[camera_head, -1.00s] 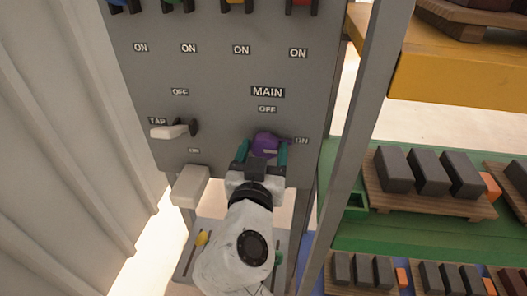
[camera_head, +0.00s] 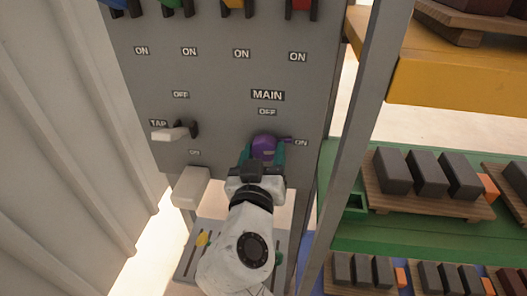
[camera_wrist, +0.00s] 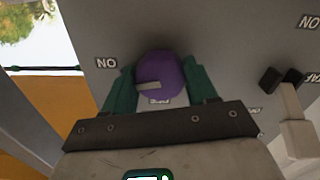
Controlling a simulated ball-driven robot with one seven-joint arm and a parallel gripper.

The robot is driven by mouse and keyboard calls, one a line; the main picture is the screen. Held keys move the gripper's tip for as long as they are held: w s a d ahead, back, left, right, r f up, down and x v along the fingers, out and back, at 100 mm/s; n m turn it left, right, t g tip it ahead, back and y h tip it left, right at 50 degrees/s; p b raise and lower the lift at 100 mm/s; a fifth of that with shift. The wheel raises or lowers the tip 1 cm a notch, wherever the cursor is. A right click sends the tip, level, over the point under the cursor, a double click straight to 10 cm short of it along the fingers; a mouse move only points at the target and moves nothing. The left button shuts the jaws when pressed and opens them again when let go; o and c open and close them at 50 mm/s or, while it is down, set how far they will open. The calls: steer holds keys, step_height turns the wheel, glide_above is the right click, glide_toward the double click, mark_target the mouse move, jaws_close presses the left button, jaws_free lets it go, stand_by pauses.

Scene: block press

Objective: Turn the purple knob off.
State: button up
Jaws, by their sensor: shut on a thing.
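The purple knob (camera_head: 264,145) is on the grey panel below the MAIN label (camera_head: 267,95). Its pointer sticks out to the right toward the ON label (camera_head: 301,142); the OFF label (camera_head: 267,112) is above the knob. My gripper (camera_head: 262,155) reaches up from below with its green fingers on both sides of the knob, shut on it. In the wrist view the purple knob (camera_wrist: 160,72) sits between the two green fingers, with a lighter bar on its face. The fingers hide parts of its sides.
A white tap lever (camera_head: 170,134) is left of the knob on the same panel. A grey box (camera_head: 190,187) juts out below it. A grey post (camera_head: 362,140) and shelves with dark blocks (camera_head: 394,169) stand to the right.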

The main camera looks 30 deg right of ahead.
steer(key=n+p, duration=0.2)
steer(key=n, duration=0.2)
steer(key=shift+r+n, duration=0.15)
steer(key=shift+n, duration=0.15)
steer(key=n+p, duration=0.2)
steer(key=n, duration=0.1)
steer(key=shift+n, duration=0.3)
steer(key=n+p, duration=0.4)
steer(key=n, duration=0.1)
steer(key=shift+s+r, duration=0.1)
steer(key=shift+n+p, duration=0.7)
steer(key=shift+n, duration=0.4)
steer(key=o, duration=1)
steer(key=shift+o, duration=0.2)
steer(key=b+v, duration=0.1)
steer(key=v, duration=0.9)
steer(key=shift+s+a, duration=0.2)
steer(key=shift+s, duration=0.1)
